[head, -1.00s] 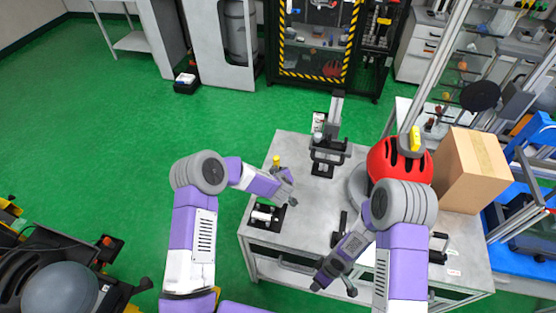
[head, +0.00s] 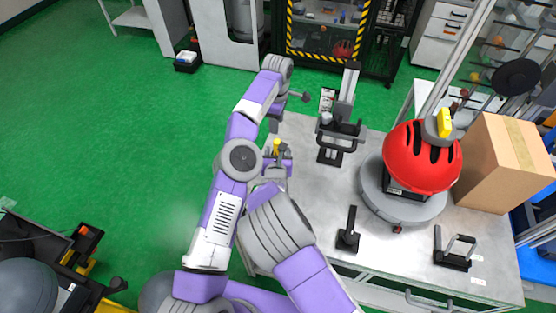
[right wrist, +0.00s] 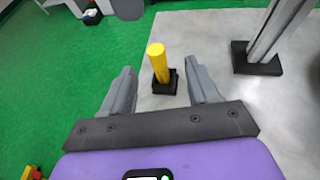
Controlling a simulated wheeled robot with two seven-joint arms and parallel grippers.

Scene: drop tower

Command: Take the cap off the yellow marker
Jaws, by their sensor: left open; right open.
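The yellow marker (head: 277,147) stands upright at the table's left side. In the right wrist view, the yellow marker (right wrist: 157,62) stands in a black square base (right wrist: 165,84). I cannot make out where its cap meets the body. My right gripper (head: 276,164) is open just in front of the marker; in the right wrist view the marker shows between and slightly beyond its fingertips (right wrist: 162,72), apparently untouched. My left gripper (head: 291,108) is open and empty beyond the marker, near the table's far left corner.
A black stand with a grey post (head: 346,95) is right of the marker. A red helmet (head: 422,157) on a round grey base and a cardboard box (head: 497,165) stand farther right. A small black holder (head: 348,238) is near the front. The table's middle is clear.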

